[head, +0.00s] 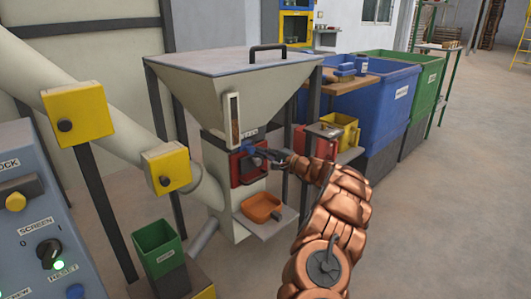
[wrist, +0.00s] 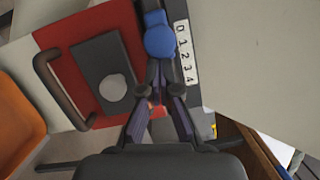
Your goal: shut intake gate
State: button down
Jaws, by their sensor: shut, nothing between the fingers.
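A hopper machine (head: 232,100) stands in the middle of the head view with a red panel (head: 240,175) on its front. In the wrist view the red panel (wrist: 60,35) carries a dark plate with a grey round knob (wrist: 113,87) and a curved handle (wrist: 62,90). A blue knob (wrist: 160,38) sits on a dark strip beside a white scale (wrist: 186,52) marked 0 to 4, near its low end. My gripper (wrist: 157,90) is shut and empty, its tips close to the blue knob; I cannot tell if they touch. In the head view my gripper (head: 268,155) is at the panel's right.
Yellow boxes (head: 77,113) on posts, a green bin (head: 158,247) and a control panel (head: 40,220) stand left. Blue (head: 385,100) and green (head: 425,75) bins stand behind right. Floor at right is clear.

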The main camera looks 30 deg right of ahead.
jog(key=shift+a, duration=0.25)
jog(key=s+d+f+p, duration=0.1)
jog(key=s+d+p, duration=0.2)
jog(key=s+d, duration=0.5)
jog(key=shift+d+f+p, duration=0.25)
jog(key=shift+d+p, duration=0.15)
dwell(0.6)
dwell(0.5)
